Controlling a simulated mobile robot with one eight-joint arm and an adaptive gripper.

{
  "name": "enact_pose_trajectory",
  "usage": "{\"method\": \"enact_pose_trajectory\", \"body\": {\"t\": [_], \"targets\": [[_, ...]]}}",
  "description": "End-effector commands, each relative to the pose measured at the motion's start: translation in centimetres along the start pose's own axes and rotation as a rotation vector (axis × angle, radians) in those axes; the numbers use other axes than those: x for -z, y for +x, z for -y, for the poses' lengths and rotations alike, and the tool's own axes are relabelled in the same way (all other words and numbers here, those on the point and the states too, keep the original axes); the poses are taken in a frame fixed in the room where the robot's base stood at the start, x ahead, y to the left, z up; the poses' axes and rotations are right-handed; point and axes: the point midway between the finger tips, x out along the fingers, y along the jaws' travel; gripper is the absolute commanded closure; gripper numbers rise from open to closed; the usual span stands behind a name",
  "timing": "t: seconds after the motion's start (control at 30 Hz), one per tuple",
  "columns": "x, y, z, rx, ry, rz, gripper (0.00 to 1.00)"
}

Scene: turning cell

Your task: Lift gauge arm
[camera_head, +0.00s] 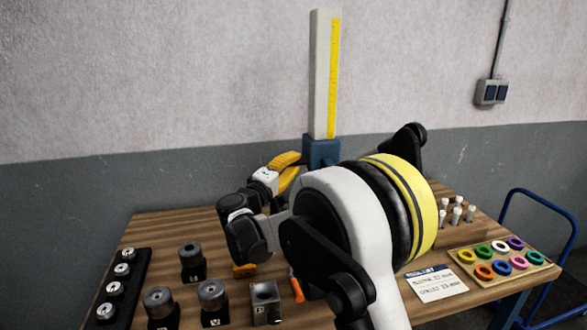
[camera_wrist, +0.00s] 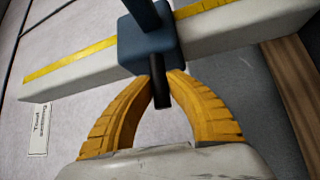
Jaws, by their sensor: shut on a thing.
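The height gauge is a white post (camera_head: 326,75) with a yellow scale strip, upright at the back of the table. Its blue arm block (camera_head: 320,150) sits low on the post. In the wrist view, the blue block (camera_wrist: 148,52) wraps the post (camera_wrist: 240,35), and a dark peg (camera_wrist: 160,93) sticks out of it. My gripper (camera_head: 293,158) has yellow fingers at the block. In the wrist view, the gripper (camera_wrist: 161,80) is shut on the dark peg, with a fingertip on each side. My own arm hides the foot of the gauge in the head view.
Black holders with metal parts (camera_head: 192,262) stand at the front left. A blue rail (camera_head: 545,205) stands beyond. The wall is close behind.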

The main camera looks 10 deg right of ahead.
Motion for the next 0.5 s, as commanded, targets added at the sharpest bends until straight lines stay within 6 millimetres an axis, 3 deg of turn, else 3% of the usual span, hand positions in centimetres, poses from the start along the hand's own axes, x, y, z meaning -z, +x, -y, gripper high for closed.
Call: {"method": "enact_pose_trajectory", "body": {"t": [0.03, 0.5], "targets": [[0.4, 0.4, -2.4, -0.002, -0.001, -0.001, 1.0], [2.7, 2.7, -18.8, -0.002, -0.002, -0.001, 1.0]]}}
